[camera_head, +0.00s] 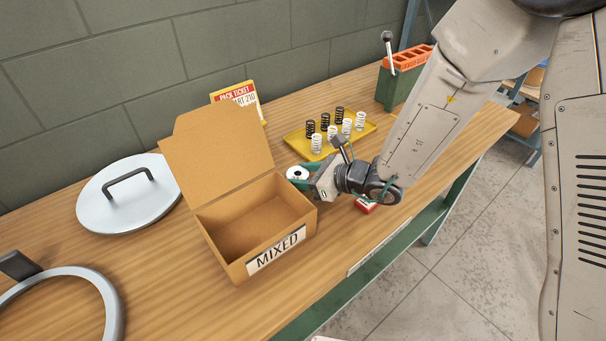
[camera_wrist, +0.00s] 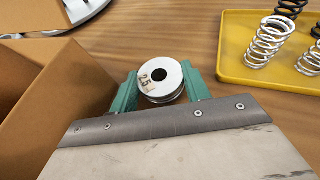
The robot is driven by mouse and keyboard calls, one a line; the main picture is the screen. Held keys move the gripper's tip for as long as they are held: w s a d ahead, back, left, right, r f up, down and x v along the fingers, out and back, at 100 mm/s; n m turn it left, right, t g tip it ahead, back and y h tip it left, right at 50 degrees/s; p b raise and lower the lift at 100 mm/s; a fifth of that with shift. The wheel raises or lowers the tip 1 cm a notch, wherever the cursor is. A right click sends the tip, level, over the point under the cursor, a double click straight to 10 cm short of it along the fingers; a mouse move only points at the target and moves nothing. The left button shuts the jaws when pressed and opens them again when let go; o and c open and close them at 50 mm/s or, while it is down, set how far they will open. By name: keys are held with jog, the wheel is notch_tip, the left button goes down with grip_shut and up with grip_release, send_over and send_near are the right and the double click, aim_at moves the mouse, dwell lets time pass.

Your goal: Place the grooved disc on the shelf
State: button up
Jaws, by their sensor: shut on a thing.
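The grooved disc (camera_wrist: 163,80) is a silvery ring with a dark centre hole and the mark "2.5" on its face. My gripper (camera_wrist: 158,88) has green fingers, one on each side of the disc, and is shut on it. In the head view the disc (camera_head: 297,174) shows as a small white ring at the tip of my gripper (camera_head: 300,178), just right of the open cardboard box. It is over the workbench; I cannot tell how high. No shelf for the disc is clearly identifiable; a green ledge (camera_head: 438,208) runs below the bench top.
The open box marked MIXED (camera_head: 288,232) stands close left of my gripper. A yellow tray (camera_head: 299,146) with several springs lies behind it. A round lid (camera_head: 120,205) and a grey ring (camera_head: 112,297) are at left. A green holder (camera_head: 401,88) stands at the back.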

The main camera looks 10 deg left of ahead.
jog(key=o, duration=1.3)
jog(key=shift+f, duration=0.15)
jog(key=shift+c, duration=0.2)
jog(key=shift+r, duration=0.25)
jog(key=v, duration=1.2)
